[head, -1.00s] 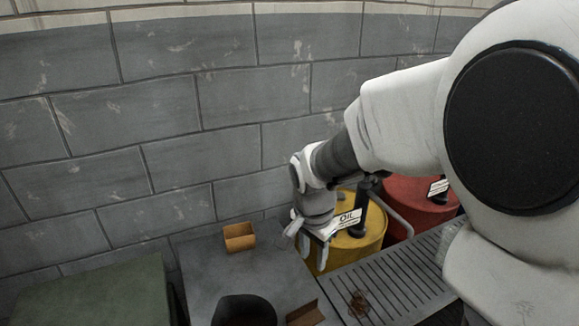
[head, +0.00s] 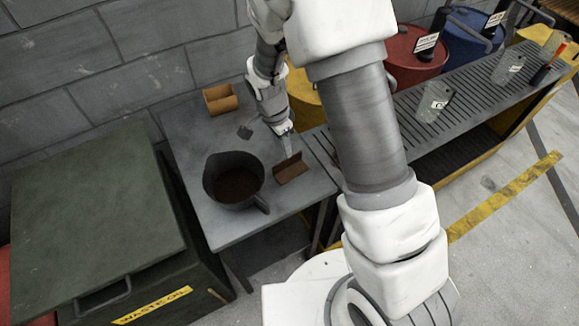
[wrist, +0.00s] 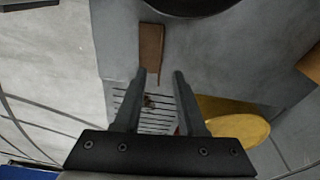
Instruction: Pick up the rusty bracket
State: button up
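A rusty brown bracket (head: 291,168), angle-shaped, lies on the grey metal table near its right edge. It also shows in the wrist view (wrist: 151,50), just beyond my fingertips. My gripper (wrist: 160,73) is open, with nothing between its two fingers. In the head view my gripper (head: 287,150) is close above and behind the bracket, pointing down. I cannot tell whether a fingertip touches it.
An orange-brown curved piece (head: 220,99) lies at the table's back. A green waste-oil bin (head: 100,215) is at left. A slatted bench (head: 460,90) and a yellow drum (head: 303,98) are at right.

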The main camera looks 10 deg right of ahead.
aim_at(287, 160)
jog(key=shift+w+d+f, duration=0.15)
jog(key=shift+d+f, duration=0.05)
jog(key=shift+f, duration=1.15)
jog(key=shift+w+d+f, duration=0.15)
jog(key=shift+d+f, duration=0.1)
jog(key=shift+f, duration=1.15)
jog(key=shift+w+d+f, duration=0.15)
jog(key=shift+d+f, duration=0.05)
jog(key=shift+f, duration=1.15)
grip_shut()
